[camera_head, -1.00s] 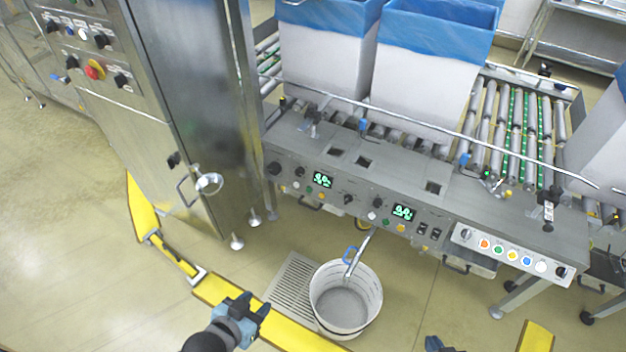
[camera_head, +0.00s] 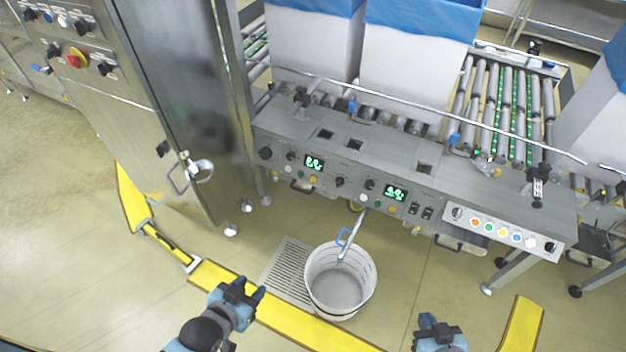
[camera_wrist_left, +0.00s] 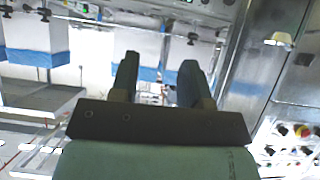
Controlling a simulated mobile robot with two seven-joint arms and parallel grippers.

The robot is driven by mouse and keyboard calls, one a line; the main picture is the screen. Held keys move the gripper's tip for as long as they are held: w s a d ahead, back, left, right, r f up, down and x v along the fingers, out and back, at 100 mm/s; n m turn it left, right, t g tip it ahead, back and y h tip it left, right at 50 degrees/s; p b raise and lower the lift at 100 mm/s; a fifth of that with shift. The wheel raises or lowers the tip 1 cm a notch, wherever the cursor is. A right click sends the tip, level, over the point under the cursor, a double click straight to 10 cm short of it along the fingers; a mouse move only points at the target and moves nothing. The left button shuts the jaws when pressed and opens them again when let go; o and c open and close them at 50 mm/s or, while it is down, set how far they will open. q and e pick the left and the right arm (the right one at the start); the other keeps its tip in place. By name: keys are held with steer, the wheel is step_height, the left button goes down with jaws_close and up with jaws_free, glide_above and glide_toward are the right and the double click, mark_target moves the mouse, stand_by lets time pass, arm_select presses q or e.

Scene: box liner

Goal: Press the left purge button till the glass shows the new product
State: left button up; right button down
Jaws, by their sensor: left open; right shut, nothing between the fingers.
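The filler's control panel (camera_head: 330,178) runs across the middle of the head view, with two lit green displays, knobs and small coloured buttons. The left display (camera_head: 314,162) has small white, green and yellow buttons around it. I cannot tell which is the purge button, and I cannot make out the glass. My left gripper (camera_head: 250,290) is open and empty, low in front of the panel and well apart from it. Its two spread fingers show in the left wrist view (camera_wrist_left: 157,80). My right gripper (camera_head: 428,322) is shut and empty at the bottom edge, also apart from the panel.
A white bucket (camera_head: 340,300) stands under a metal spout (camera_head: 352,235), beside a floor grate (camera_head: 287,268). A yellow floor barrier (camera_head: 310,328) crosses in front. A steel cabinet (camera_head: 180,90) stands left. Blue-lined boxes (camera_head: 412,70) sit on rollers behind the panel.

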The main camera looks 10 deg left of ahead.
arm_select(q)
jaws_close()
stand_by(1.7)
